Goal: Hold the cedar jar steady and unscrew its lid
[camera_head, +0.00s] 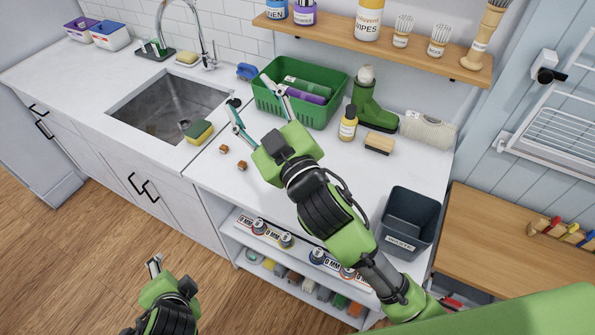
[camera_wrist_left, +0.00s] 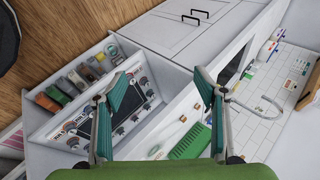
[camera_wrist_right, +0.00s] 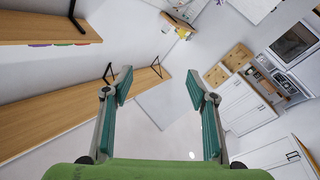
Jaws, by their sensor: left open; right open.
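I cannot make out a jar marked cedar in any view; part of the counter is hidden behind my right gripper and arm. Two small brown blocks (camera_head: 232,157) lie on the white counter (camera_head: 215,182). A small dark round thing (camera_head: 235,102) shows beside a right fingertip; I cannot tell what it is. My right gripper (camera_head: 251,97) is open above the counter, in front of the green basket. Its fingers in the right wrist view (camera_wrist_right: 158,87) have nothing between them. My left gripper (camera_head: 155,262) is open and empty, low over the floor in front of the cabinets; it also shows in the left wrist view (camera_wrist_left: 165,90).
A green basket (camera_head: 318,117) holds a purple item. A sink (camera_head: 170,106) with a sponge (camera_head: 198,132) is left. A dark waste bin (camera_head: 410,220) stands right. A wooden shelf (camera_head: 385,45) hangs above.

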